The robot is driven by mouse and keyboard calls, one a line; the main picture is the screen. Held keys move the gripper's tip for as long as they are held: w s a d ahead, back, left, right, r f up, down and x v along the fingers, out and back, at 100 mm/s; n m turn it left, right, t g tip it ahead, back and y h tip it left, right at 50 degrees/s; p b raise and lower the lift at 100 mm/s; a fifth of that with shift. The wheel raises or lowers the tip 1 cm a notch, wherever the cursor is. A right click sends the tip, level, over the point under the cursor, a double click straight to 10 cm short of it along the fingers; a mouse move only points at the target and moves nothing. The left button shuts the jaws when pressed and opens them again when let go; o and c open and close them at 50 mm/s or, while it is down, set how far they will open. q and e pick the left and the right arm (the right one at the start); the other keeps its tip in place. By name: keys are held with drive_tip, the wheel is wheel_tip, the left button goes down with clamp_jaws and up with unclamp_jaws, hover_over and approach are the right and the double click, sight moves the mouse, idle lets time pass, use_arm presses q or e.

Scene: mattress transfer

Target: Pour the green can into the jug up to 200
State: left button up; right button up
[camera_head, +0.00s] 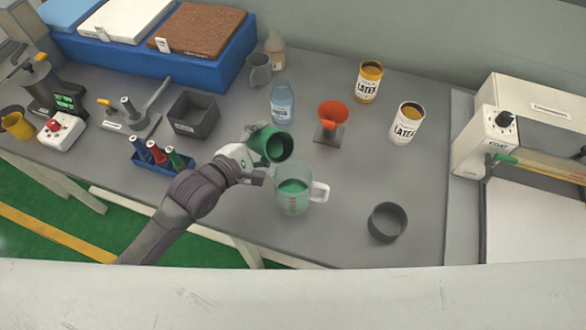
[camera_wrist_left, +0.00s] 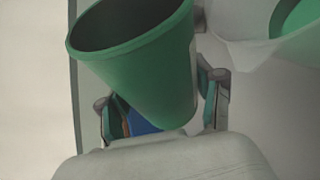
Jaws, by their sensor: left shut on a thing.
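A green can (camera_head: 270,143) is held by my left gripper (camera_head: 254,163) and tilted toward the jug, its open mouth facing right. In the left wrist view the can (camera_wrist_left: 150,70) sits between the fingers of my left gripper (camera_wrist_left: 165,105), with its dark opening at the upper left. The clear jug (camera_head: 296,184) stands upright on the table just below and right of the can, its handle to the right. It holds green liquid, which also shows in the left wrist view (camera_wrist_left: 298,18). Its red markings are too small to read. No stream shows between them. My right gripper is not seen.
A dark ring-shaped container (camera_head: 387,222) stands right of the jug. A red funnel on a stand (camera_head: 332,116), a blue bottle (camera_head: 282,102) and two latex cans (camera_head: 407,122), (camera_head: 368,82) stand behind. A bottle rack (camera_head: 160,158) stands left. The table (camera_head: 340,240) is clear in front of the jug.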

sight(259, 138)
use_arm(q)
drive_tip(key=shift+s+d+r+n+g+p, duration=0.1)
drive_tip(key=shift+r+n+g+p, duration=0.45)
drive_tip(key=shift+r+p, duration=1.3)
wheel_tip(259, 138, down, 3)
drive_tip(key=shift+f+n+g+h, duration=0.15)
drive_tip(key=shift+n+g+h, duration=0.15)
drive_tip(key=shift+n, duration=0.35)
drive_tip(key=f+b, duration=0.1)
drive_tip(key=f, duration=0.1)
drive_tip(key=w+f+n+b, duration=0.1)
drive_tip(key=f+b, duration=0.1)
drive_tip(key=a+f+n+g+b, duration=0.1)
drive_tip(key=f, duration=0.1)
drive_tip(key=shift+w+h, duration=0.2)
drive_tip(key=shift+h, duration=0.2)
drive_tip(key=shift+w+a+f+n+g+h+b, duration=0.25)
drive_tip(key=shift+n+g, duration=0.1)
drive_tip(key=shift+n, duration=0.1)
drive_tip(key=shift+w+a+f+n+g+h+b, duration=0.15)
drive_tip(key=shift+f+n+g+b, duration=0.15)
drive_tip(key=shift+n, duration=0.15)
drive_tip(key=shift+w+f+n+h, duration=0.15)
drive_tip(key=shift+n+h, duration=0.15)
drive_tip(key=shift+n, duration=0.2)
drive_tip(key=shift+g, duration=0.3)
wheel_tip(259, 138, up, 5)
drive_tip(key=p, duration=0.6)
